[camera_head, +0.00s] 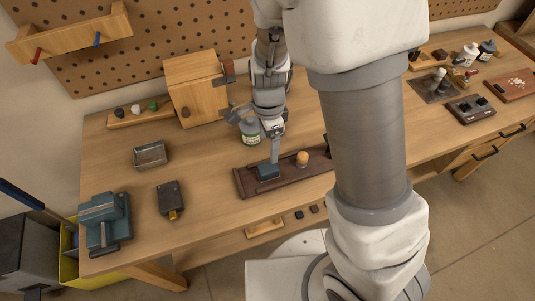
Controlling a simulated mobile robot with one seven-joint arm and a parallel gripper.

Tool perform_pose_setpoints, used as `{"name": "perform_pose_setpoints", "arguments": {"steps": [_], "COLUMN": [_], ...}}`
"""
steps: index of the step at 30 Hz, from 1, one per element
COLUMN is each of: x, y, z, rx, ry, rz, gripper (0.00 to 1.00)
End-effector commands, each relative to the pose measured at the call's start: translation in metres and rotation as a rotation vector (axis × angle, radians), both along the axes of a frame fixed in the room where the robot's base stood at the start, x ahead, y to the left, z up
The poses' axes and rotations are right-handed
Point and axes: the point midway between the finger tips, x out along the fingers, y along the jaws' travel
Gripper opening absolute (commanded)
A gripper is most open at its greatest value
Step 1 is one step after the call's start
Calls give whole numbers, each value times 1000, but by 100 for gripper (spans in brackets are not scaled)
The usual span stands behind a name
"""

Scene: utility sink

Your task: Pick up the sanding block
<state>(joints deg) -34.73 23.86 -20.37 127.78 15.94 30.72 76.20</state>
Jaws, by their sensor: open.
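A small dark blue block (268,171), which looks like the sanding block, sits on the left part of a dark brown wooden tray (246,189) on the workbench. My gripper (274,155) points down over the block, with its tip at or just above the block's back edge. It is open and nothing shows held in it. Whether a finger touches the block, I cannot tell. Part of the block's back side is hidden by the finger.
A round wooden-topped item (302,158) stands on the tray just right of the block. A labelled jar (250,138) stands behind. A metal tin (150,155), a dark box (170,200) and a blue vise (105,222) are to the left. My arm hides the tray's right end.

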Motion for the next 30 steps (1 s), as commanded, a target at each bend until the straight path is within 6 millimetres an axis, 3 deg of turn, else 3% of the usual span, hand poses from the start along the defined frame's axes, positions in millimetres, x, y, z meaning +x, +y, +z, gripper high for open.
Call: {"name": "perform_pose_setpoints", "arguments": {"steps": [1, 6, 16, 24, 30], "x": [-1, -1, 0, 0, 0], "y": [-1, -1, 0, 0, 0], "z": [-14, -44, -68, -103, -113], "rx": [-2, -1, 0, -1, 0], "ry": [5, 4, 1, 3, 0], "rz": [-2, -1, 1, 0, 1], "gripper": [88, 88, 88, 88, 88]}}
